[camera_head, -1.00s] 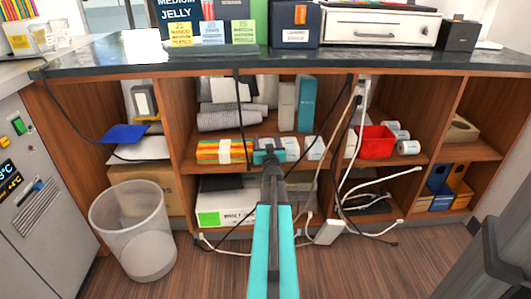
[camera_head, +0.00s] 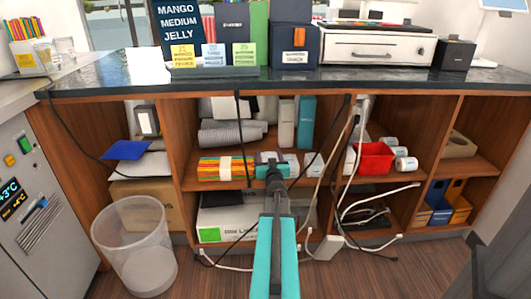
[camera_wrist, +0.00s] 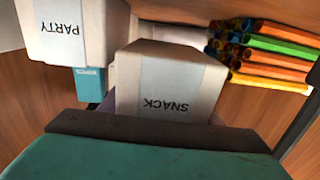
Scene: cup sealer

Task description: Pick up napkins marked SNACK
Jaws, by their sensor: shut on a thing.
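The white napkin pack marked SNACK (camera_wrist: 165,85) is close in front of my gripper (camera_head: 269,169) in the wrist view, its lettering upside down. My gripper is shut on this pack; the fingertips are hard to make out. In the head view the held pack (camera_head: 266,156) shows just above the gripper, at the middle compartment's shelf. I cannot tell whether it touches the shelf. A similar white pack marked PARTY (camera_wrist: 75,30) stands beside it in the wrist view. Other white packs (camera_head: 290,160) sit right of the gripper in the head view.
A banded bundle of orange, yellow and green straws (camera_head: 225,168) lies left of the gripper. Cables (camera_head: 338,150) hang at the right.

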